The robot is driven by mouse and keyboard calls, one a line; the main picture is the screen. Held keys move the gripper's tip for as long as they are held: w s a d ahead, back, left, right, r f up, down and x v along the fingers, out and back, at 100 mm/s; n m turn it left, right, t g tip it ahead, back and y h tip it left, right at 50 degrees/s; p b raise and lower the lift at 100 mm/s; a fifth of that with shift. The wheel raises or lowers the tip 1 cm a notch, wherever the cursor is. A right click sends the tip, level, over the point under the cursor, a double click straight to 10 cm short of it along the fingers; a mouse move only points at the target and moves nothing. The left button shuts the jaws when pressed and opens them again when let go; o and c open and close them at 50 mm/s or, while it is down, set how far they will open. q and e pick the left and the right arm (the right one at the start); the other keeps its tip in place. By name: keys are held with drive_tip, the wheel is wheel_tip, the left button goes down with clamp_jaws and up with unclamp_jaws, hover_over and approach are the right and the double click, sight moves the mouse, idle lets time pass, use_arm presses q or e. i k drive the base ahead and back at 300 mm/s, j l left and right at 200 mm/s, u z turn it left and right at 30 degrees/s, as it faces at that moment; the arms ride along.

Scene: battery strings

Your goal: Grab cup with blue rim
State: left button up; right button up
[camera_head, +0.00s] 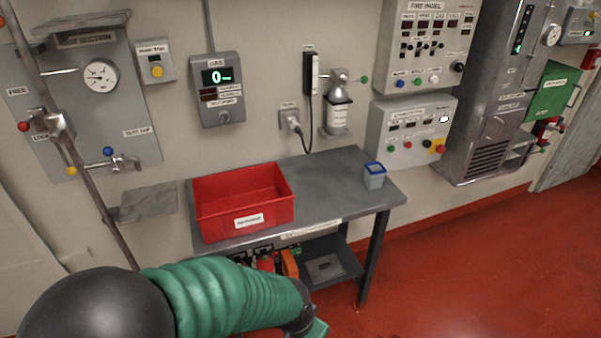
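The cup with the blue rim (374,178) stands upright near the right end of a grey metal table (330,180). Its body is pale grey-blue and its rim is square. My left arm crosses the bottom left of the view with a dark rounded joint and a green ribbed sleeve, and it leaves at the bottom edge. Its gripper is outside the picture. My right arm and gripper are not seen.
A red crate (222,222) stands on the table's left part. Bare tabletop lies between crate and cup. A dispenser bottle (338,118) and a plug with cable (293,123) are on the wall behind. A lower shelf (345,268) holds several items. Red floor (450,280) is clear at right.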

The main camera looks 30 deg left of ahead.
sight(374, 175)
drive_tip(key=u, duration=0.55)
drive_tip(key=i+l+u, duration=0.25)
drive_tip(key=i+u, duration=0.15)
drive_tip(key=i, duration=0.1)
